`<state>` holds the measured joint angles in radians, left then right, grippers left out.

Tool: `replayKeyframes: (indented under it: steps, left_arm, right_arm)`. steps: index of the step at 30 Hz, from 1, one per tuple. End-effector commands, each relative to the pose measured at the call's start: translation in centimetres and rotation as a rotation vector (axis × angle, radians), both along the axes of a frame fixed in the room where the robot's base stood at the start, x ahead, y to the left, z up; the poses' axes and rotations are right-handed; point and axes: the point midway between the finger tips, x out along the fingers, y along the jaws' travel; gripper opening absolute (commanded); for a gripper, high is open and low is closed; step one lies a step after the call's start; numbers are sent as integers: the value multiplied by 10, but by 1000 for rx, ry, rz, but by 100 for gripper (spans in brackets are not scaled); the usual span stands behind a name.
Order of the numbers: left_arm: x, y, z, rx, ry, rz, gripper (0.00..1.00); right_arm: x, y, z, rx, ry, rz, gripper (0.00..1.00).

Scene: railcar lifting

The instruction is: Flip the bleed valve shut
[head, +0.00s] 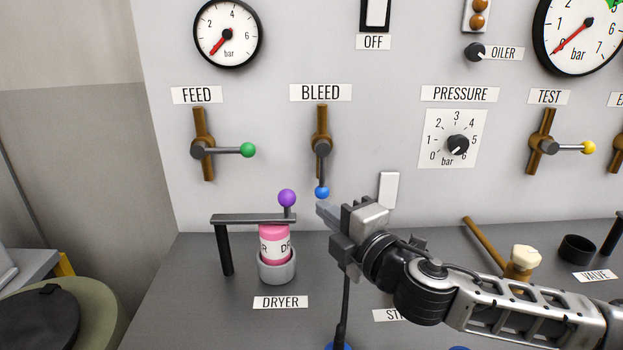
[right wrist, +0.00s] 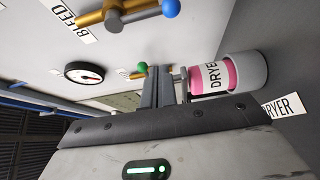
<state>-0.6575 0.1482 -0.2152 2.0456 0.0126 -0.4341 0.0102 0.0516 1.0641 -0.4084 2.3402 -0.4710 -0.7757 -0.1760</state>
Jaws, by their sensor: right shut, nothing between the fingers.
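The bleed valve (head: 322,143) is a brown upright pipe on the grey panel under the BLEED label. Its grey lever hangs straight down, in line with the pipe, and ends in a blue knob (head: 322,192). The lever and blue knob (right wrist: 171,8) also show at the top of the right wrist view. My right gripper (head: 327,213) is shut and empty, its fingertips just below the knob in the head view. In the right wrist view the fingers (right wrist: 165,84) look apart from the knob. My left gripper is out of view.
The feed valve (head: 200,148) to the left has a green-knobbed lever pointing right. Below it stands the pink dryer canister (head: 273,241) in a grey cup, under a bar with a purple knob (head: 287,198). A mallet (head: 520,261) lies on the bench at right.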

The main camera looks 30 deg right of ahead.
Motion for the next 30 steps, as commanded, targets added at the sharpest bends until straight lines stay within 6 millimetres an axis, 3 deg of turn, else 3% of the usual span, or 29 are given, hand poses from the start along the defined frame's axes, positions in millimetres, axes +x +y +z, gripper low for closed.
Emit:
replayKeyframes:
  steps: [8,15,23,30]
  left_arm:
    - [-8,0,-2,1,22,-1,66]
    - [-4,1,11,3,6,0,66]
    - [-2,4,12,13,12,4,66]
    - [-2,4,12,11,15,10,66]
  right_arm:
    - [9,0,1,4,-1,-2,0]
    - [51,4,4,4,-3,-2,0]
    - [100,8,3,3,-1,-2,0]
    - [92,-21,-1,-1,4,-2,0]
